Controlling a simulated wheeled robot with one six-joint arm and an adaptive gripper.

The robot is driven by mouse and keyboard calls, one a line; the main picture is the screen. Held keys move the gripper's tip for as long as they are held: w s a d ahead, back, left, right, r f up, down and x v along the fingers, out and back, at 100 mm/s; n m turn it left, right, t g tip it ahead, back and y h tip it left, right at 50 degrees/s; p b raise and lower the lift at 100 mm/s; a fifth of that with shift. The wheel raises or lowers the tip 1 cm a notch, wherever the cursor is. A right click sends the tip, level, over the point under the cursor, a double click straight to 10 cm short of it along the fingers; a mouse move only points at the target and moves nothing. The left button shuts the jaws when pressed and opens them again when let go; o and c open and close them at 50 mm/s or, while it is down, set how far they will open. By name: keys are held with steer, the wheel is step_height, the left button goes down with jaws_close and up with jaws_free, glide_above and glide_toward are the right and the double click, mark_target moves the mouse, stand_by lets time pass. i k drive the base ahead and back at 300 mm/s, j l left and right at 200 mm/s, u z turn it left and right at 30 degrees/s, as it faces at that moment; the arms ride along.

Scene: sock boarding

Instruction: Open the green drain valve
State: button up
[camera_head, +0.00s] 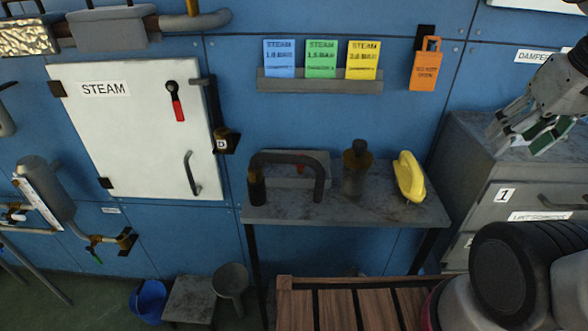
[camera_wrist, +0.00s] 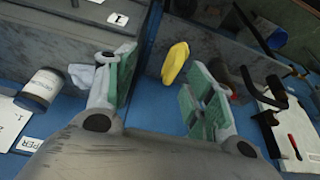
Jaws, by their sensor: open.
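A small green lever (camera_head: 96,257), which looks like the drain valve's handle, hangs under a thin pipe (camera_head: 100,239) at the lower left in the head view. The pipe runs from a grey cylindrical vessel (camera_head: 45,188) to a dark bracket on the blue wall. The lever is too small to tell its exact setting. My gripper (camera_head: 526,130) is at the far upper right, over the grey cabinet, far from the lever. In the wrist view my gripper (camera_wrist: 160,88) has its two green-padded fingers wide apart with nothing between them. The green lever cannot be made out there.
A white STEAM door (camera_head: 130,140) with a red handle (camera_head: 177,104) is above right of the pipe. A grey table (camera_head: 330,212) carries a yellow object (camera_head: 409,177), a dark bottle and a bent pipe. A blue bucket (camera_head: 148,301), stool and wooden slatted bench (camera_head: 350,306) stand below.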

mark_target(90, 250)
steer(key=u, duration=2.05)
steer(key=i+j+z, duration=0.1)
steer(key=i+j, duration=0.15)
steer(key=i+j+z, duration=0.25)
steer(key=i+j, duration=0.25)
steer(key=i+j+z, duration=0.1)
steer(key=j, duration=0.35)
steer(key=i+j+z, duration=0.1)
steer(key=i+j, duration=0.2)
steer(key=i+j+z, duration=0.15)
steer(key=j, duration=0.25)
steer(key=i+j+z, duration=0.1)
steer(key=i+j, duration=0.15)
steer(key=j, duration=0.15)
steer(key=i+j+z, duration=0.1)
steer(key=j, duration=0.25)
steer(key=i, duration=0.05)
